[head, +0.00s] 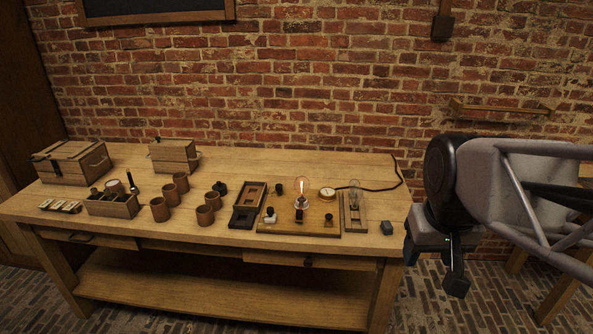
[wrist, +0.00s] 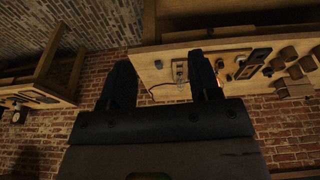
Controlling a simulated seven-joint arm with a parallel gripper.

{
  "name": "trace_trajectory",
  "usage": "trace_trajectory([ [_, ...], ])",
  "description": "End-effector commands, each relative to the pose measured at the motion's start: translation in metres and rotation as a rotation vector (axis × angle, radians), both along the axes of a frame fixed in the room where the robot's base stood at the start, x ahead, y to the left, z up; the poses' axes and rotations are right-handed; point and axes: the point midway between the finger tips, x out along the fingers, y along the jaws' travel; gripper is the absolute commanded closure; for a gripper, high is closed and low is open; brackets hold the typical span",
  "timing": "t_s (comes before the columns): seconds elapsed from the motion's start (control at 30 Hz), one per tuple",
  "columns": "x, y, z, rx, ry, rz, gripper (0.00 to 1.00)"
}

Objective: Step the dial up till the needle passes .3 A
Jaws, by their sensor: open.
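A wooden board (head: 287,228) near the right end of the workbench carries a glowing bulb (head: 303,191), a small round meter (head: 327,193) with a pale face, and several dark knobs. One dark knob (head: 329,217) sits at the board's front right; I cannot tell which is the dial. The needle is too small to read. My gripper (head: 455,275) hangs off the bench's right end, apart from everything. In the wrist view my gripper (wrist: 160,78) is open and empty, its two dark fingers spread, with the bench tilted beyond them.
A second bulb (head: 354,190) stands on a narrow board right of the meter. A small dark block (head: 386,228) lies by the bench's right edge. A dark tray (head: 247,209), brown jars (head: 160,209) and wooden boxes (head: 174,155) fill the left. A black cord (head: 385,187) runs behind.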

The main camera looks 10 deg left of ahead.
Motion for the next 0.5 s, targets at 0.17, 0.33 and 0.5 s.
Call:
trace_trajectory([
  [0.17,0.041,0.009,0.013,-0.004,0.013,0.038,0.43],
  [0.33,0.079,0.018,0.022,-0.008,0.025,0.073,0.43],
  [0.5,0.118,0.029,0.029,-0.012,0.035,0.110,0.43],
])
